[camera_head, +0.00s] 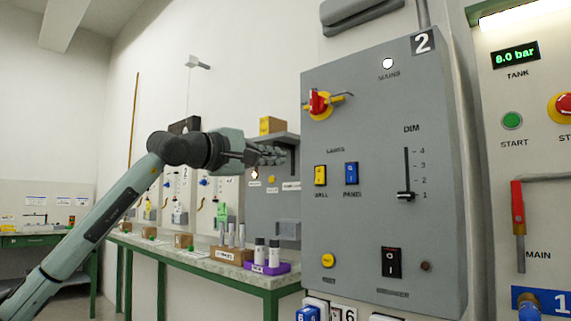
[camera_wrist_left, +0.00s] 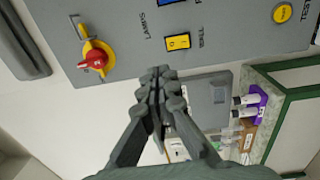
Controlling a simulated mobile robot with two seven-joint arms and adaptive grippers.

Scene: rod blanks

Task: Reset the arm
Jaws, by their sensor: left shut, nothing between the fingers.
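My left arm comes in from the lower left of the head view. Its gripper (camera_head: 270,155) is in the air to the left of the grey control panel marked 2 (camera_head: 375,130). The left gripper also shows in the left wrist view (camera_wrist_left: 160,78), with its fingers together and nothing between them. In the head view the gripper appears apart from the panel's front face. My right gripper is not in view.
The panel carries a red and yellow rotary switch (camera_head: 319,103), a yellow switch (camera_head: 320,175), a blue switch (camera_head: 351,173) and a DIM slider (camera_head: 405,195). A green-legged workbench (camera_head: 205,262) with a purple holder (camera_head: 265,267) stands behind. A second panel is at the right edge.

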